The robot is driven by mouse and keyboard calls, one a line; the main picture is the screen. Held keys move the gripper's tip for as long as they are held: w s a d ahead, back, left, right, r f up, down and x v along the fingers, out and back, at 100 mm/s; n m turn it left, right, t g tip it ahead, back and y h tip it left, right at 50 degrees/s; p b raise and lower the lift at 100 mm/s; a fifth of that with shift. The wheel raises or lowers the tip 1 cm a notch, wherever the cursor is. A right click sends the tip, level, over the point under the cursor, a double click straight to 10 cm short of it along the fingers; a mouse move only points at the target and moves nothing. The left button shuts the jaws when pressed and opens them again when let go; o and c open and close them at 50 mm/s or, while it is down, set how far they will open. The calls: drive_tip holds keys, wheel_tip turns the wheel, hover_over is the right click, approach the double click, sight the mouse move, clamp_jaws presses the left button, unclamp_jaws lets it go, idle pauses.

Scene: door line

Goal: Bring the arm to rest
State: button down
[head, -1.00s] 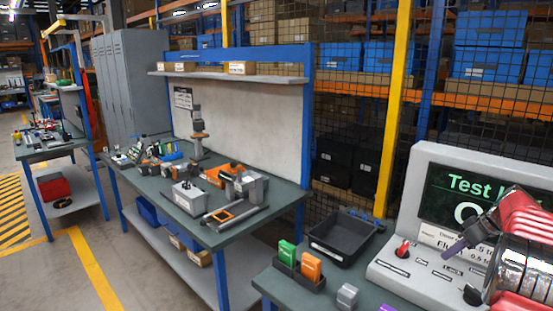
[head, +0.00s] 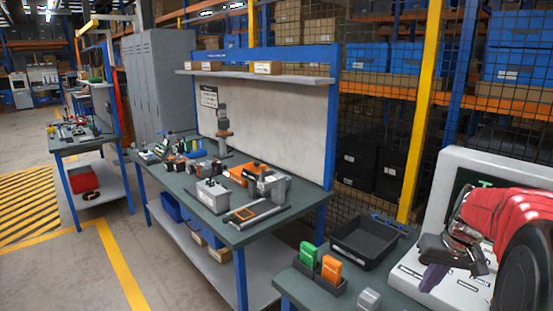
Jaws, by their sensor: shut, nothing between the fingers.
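My arm, with a red sleeve, reaches in from the right edge in the head view. My gripper (head: 434,278) is dark with purplish fingertips, seen from the side and pointing down. It is shut and appears empty. It is in front of the grey test console (head: 452,168) and hides much of the console's screen and sloped panel. I cannot tell how far it is above the panel.
A black tray (head: 391,251) and a small holder with a green block (head: 308,254) and an orange block (head: 331,268) stand left of the console. A tool-covered workbench (head: 285,226) stands further left. Floor at the far left is open.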

drive_tip(key=s+a+r+n+t, duration=0.1)
drive_tip(key=s+a+r+n, duration=0.1)
drive_tip(key=s+a, duration=0.7)
drive_tip(key=s+a+r+n+t, duration=0.1)
drive_tip(key=s+a+r+t, duration=0.1)
drive_tip(key=s+a, duration=0.7)
drive_tip(key=shift+a+r+n+h, duration=0.3)
drive_tip(key=shift+a+r+n, duration=0.1)
drive_tip(key=shift+a, duration=3.95)
